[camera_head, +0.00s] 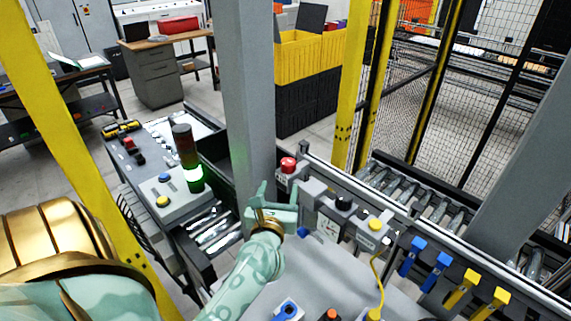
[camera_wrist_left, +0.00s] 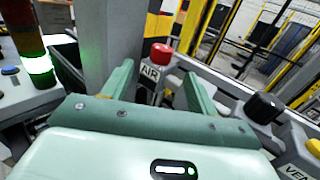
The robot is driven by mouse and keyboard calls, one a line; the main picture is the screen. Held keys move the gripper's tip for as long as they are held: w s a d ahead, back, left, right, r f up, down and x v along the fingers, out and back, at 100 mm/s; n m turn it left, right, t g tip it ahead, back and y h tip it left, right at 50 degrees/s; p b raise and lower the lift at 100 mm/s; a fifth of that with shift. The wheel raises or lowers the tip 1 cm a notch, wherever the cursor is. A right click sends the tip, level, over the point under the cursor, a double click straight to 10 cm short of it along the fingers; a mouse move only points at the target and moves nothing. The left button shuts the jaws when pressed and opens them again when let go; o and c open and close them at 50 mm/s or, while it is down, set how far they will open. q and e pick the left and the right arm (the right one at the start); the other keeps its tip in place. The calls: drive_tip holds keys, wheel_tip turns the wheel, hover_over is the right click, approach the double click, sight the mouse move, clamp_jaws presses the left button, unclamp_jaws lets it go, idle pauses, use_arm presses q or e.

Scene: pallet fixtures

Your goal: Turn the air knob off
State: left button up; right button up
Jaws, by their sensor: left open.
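The air knob (camera_head: 288,165) is a round red knob on a grey box in the head view. In the left wrist view the red knob (camera_wrist_left: 161,53) stands above a label reading "AIR". My left gripper (camera_head: 279,187) is open and empty, just in front of the knob. In the left wrist view its two green fingers (camera_wrist_left: 158,78) point towards the knob, which appears between and beyond the tips. The fingers do not appear closed on it. My right gripper is not in view.
A black knob (camera_head: 343,202) and a yellow knob (camera_head: 375,224) sit along the same rail to the right. A grey post (camera_head: 248,90) stands close to the left of the knob. A stack light (camera_head: 187,155) glows green at left. Blue and yellow clamps line the right.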

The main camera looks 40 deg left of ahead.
sight(287, 166)
use_arm(q)
drive_tip(key=x, duration=0.9)
drive_tip(key=shift+w+d+p, duration=0.15)
drive_tip(key=shift+w+p, duration=0.1)
drive_tip(key=shift+p, duration=0.15)
drive_tip(key=shift+w, duration=0.4)
drive_tip(key=shift+c, duration=0.3)
drive_tip(key=c, duration=0.9)
drive_tip(key=shift+c, duration=0.2)
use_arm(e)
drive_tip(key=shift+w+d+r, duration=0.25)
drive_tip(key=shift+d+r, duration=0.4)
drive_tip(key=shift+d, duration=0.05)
